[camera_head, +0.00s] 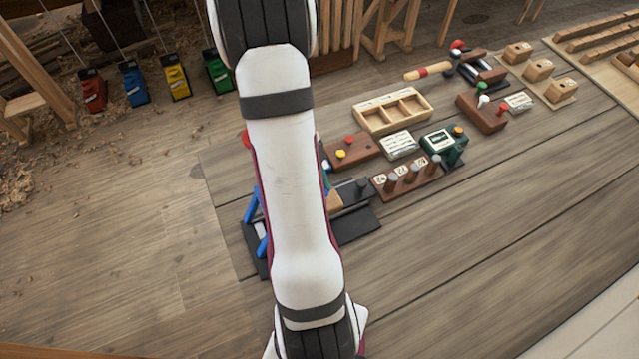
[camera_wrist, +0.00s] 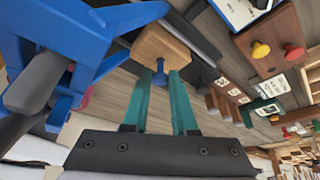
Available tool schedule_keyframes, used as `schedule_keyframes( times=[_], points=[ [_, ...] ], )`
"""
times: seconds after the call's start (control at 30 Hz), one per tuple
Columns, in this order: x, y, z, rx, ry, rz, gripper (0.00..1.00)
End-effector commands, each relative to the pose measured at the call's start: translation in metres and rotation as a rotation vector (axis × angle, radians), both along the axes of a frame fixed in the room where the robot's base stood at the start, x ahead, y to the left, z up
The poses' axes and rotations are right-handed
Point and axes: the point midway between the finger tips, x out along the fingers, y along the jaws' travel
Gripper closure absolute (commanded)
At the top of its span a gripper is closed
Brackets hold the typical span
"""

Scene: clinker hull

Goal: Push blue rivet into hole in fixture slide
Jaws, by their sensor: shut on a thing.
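In the wrist view my gripper (camera_wrist: 161,82) has two teal fingers closed on a small blue rivet (camera_wrist: 159,67). The rivet points towards a light wooden block (camera_wrist: 168,47) just beyond the fingertips; I cannot tell whether it touches the block or is in a hole. The block sits at a dark fixture with a blue clamp-like part (camera_wrist: 70,35) on the left. In the head view the fixture's black base (camera_head: 357,226) and blue bars (camera_head: 251,205) show beside my arm, with part of the wooden block (camera_head: 334,201). My arm hides the gripper and rivet there.
A brown rack with several labelled pegs (camera_head: 405,184) stands right of the fixture. Behind it are a brown button block (camera_head: 352,154), a green device (camera_head: 438,140) and a divided wooden tray (camera_head: 393,111). The bench front (camera_head: 470,240) is clear.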

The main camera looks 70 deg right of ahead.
Motion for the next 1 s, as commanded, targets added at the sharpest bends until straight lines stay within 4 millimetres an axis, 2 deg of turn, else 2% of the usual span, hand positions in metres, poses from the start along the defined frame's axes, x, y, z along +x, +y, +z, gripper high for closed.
schedule_keyframes(
  times=[0.67, 0.7, 0.87, 1.0],
  points=[
    [0.000, 0.000, -0.014, 0.000, 0.000, 0.001, 1.00],
    [0.000, 0.000, -0.014, 0.000, 0.000, 0.001, 0.67],
    [0.000, 0.000, -0.014, 0.000, 0.000, 0.001, 0.39],
    [0.000, 0.000, -0.014, 0.000, 0.000, 0.000, 0.39]
  ],
)
